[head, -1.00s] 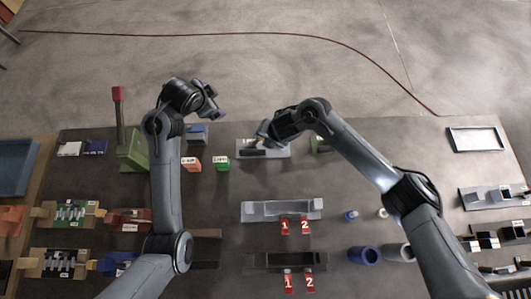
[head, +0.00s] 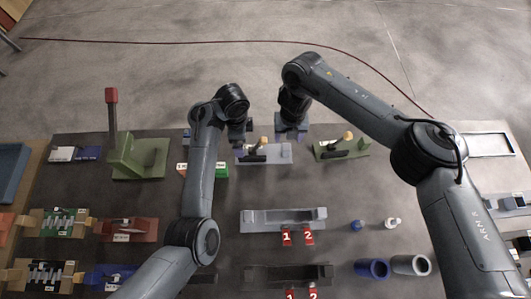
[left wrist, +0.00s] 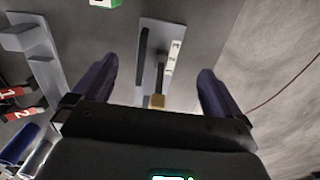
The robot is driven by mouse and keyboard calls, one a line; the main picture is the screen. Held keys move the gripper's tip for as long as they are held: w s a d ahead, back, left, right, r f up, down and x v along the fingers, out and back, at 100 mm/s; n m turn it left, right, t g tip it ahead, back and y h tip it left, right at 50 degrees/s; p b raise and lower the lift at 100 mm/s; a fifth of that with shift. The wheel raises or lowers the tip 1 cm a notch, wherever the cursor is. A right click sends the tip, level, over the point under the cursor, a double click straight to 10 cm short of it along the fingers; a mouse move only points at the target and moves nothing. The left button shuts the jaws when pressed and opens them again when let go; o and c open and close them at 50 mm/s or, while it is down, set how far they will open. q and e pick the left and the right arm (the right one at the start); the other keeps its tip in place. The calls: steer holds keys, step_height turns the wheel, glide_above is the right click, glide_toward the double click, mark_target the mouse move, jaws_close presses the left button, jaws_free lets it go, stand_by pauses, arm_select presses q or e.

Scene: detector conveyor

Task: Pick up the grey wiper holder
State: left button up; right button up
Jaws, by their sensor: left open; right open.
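The grey wiper holder (head: 279,154) is a light grey plate with a black wiper and a yellow knob, near the back middle of the table. In the left wrist view the holder (left wrist: 152,35) lies lengthwise between the two fingers, with its yellow knob (left wrist: 156,101) near the gripper base. My left gripper (head: 240,138) is open and empty at the holder's back left; I cannot tell its exact height above it. My right gripper (head: 292,134) is open, pointing down at the holder's back right, apart from it.
A similar green holder (head: 355,154) stands to the right. A grey tray (head: 265,217) with red tags 1 and 2 lies in front.

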mark_target(263, 151)
steer(key=shift+f, duration=0.1)
arm_select(q)
steer(key=shift+f, duration=2)
arm_select(e)
steer(key=shift+a+f, duration=0.15)
steer(key=shift+f, duration=1.75)
arm_select(q)
steer(key=shift+f, duration=3.4)
arm_select(e)
steer(key=shift+f, duration=3.4)
arm_select(q)
steer(key=c, duration=1.1)
arm_select(e)
jaws_close()
arm_select(q)
steer(key=shift+c, duration=0.8)
